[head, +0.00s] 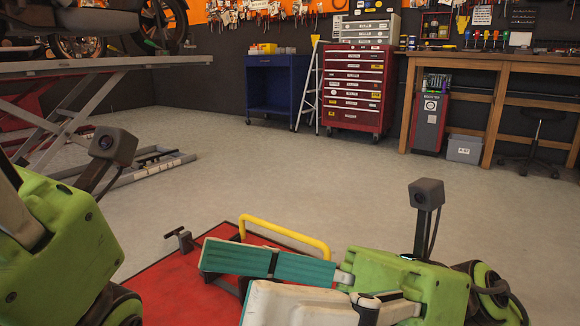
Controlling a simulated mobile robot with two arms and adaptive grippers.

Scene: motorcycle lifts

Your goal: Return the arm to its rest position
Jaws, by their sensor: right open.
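My right gripper (225,282) reaches in from the lower right, its fingers pointing left. Its teal-padded finger and its white finger stand apart, with no object seen between them. It hangs in front of a red platform (165,292) with a yellow bar (285,234); I cannot tell whether it touches either. My left arm's green housing (60,235) fills the lower left corner. A white part of it is cut off by the left edge, and its fingertips are not shown.
A motorcycle lift (120,66) bearing a motorcycle (160,15) stands at the left. A blue cart (272,85), a red tool chest (352,88) and a wooden workbench (480,62) line the back wall. A grey bin (464,149) and a stool (531,150) stand at the right. The middle floor is clear.

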